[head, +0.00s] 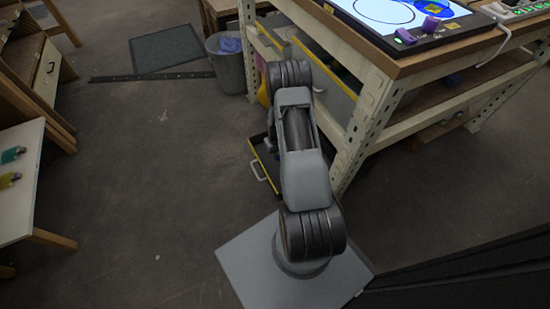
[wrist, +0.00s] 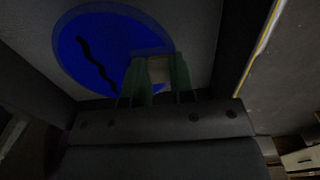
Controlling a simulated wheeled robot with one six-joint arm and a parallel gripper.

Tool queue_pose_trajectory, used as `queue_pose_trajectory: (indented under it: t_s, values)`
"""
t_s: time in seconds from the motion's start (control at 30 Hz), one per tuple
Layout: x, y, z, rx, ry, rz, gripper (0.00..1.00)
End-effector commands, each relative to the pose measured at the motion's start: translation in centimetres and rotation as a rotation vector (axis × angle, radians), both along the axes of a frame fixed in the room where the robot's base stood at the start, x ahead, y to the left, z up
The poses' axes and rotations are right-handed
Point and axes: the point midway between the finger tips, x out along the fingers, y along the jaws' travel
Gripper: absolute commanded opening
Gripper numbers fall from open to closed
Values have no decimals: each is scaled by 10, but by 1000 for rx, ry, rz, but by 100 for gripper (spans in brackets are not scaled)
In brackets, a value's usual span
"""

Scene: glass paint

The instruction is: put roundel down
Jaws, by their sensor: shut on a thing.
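The roundel (wrist: 118,40) is a blue disc with a wavy black line, at the upper left of the wrist view. My gripper (wrist: 156,76) has green fingers that overlap the disc's lower right part. They are shut with a small pale piece (wrist: 159,68) between them, which appears to belong to the roundel. The disc shows against a grey surface (wrist: 190,22); I cannot tell whether it touches it. In the head view my arm hides the gripper and the roundel.
A dark tray with a yellow edge (head: 262,168) sits low beside the workbench (head: 372,110). A lightbox (head: 405,38) on the bench top shows a circle outline and a blue disc. A grey bin (head: 228,68) stands behind. The floor (head: 150,190) to the left is clear.

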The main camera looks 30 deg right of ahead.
Motion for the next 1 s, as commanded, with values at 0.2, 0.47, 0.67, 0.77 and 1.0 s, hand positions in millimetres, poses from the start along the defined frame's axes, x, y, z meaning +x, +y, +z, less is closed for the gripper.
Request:
queue_pose_trajectory:
  t_s: [0.2,0.47,0.67,0.77,1.0]
  values:
    - [7,2,-11,0,0,0,0]
    - [9,2,-43,0,0,0,0]
    - [9,2,-41,0,0,0,0]
    - [9,2,-42,0,0,0,0]
    - [9,2,-44,0,1,0,36]
